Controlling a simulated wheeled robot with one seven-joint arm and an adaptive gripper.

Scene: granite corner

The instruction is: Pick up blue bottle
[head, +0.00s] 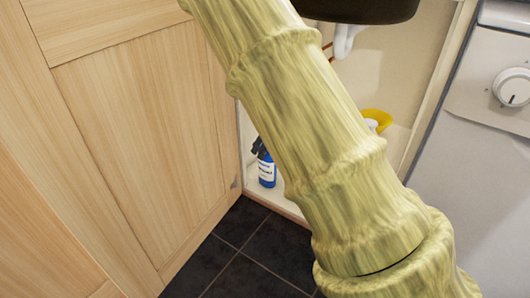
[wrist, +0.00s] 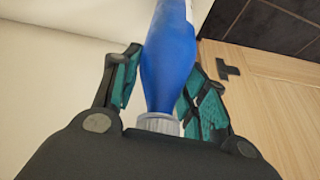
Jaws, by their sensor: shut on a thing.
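The blue bottle (head: 266,172) stands low in the open cabinet in the head view, with a white label and a dark top. In the wrist view the blue bottle (wrist: 170,55) lies between the two teal finger pads of my gripper (wrist: 163,70). Its grey collar (wrist: 158,123) is close to the black gripper body, which hides whatever is past the collar. My gripper is shut on the bottle. In the head view my arm hides most of the gripper, and I cannot tell whether the bottle touches the cabinet floor.
A wooden cabinet door (head: 140,130) stands on the left. A yellow item (head: 377,117) is inside the cabinet, partly behind my arm. A black basin (head: 362,10) hangs above. A grey appliance (head: 480,170) with a knob is on the right. The dark tiled floor (head: 245,250) is clear.

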